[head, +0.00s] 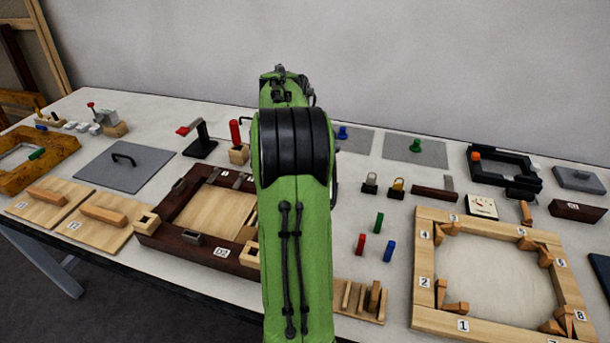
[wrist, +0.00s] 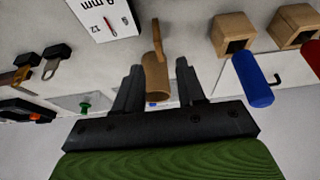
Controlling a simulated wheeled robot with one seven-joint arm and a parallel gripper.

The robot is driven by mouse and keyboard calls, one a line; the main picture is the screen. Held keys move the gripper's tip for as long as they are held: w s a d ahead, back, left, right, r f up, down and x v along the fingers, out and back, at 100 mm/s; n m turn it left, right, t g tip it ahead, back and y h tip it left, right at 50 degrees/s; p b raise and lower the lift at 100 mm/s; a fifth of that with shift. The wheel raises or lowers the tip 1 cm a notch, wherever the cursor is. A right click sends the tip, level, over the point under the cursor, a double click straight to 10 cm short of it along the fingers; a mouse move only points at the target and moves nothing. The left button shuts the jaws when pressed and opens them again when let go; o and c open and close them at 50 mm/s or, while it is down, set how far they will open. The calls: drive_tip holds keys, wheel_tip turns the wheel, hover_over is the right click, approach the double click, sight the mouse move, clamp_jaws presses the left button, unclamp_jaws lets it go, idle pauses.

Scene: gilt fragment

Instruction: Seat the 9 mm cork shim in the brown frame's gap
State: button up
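The dark brown frame (head: 165,234), tagged D2, lies left of my arm in the head view, around a pale wooden panel. My arm covers part of its right side, and I cannot pick out the gap clearly. In the wrist view my gripper (wrist: 158,72) has its two fingers apart. A cork-coloured piece (wrist: 156,78) with a narrow tan tab shows between them, with some space visible beside the right finger. It looks like the cork shim, but I cannot read its size or tell whether it touches a finger. My gripper is hidden in the head view.
A pale wooden frame (head: 424,270) with several wedges lies at the right. A rack of wooden strips (head: 345,307) stands at the front. Red (head: 361,245), green (head: 379,222) and blue (head: 389,250) blocks stand between.

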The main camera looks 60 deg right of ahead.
drive_tip(key=b+x, duration=0.1)
drive_tip(key=x, duration=0.2)
drive_tip(key=b+x, duration=0.1)
drive_tip(key=x, duration=0.3)
drive_tip(key=shift+a+f, duration=0.1)
drive_tip(key=shift+f, duration=0.25)
drive_tip(key=shift+r, duration=0.15)
drive_tip(key=shift+c, duration=0.9)
clamp_jaws()
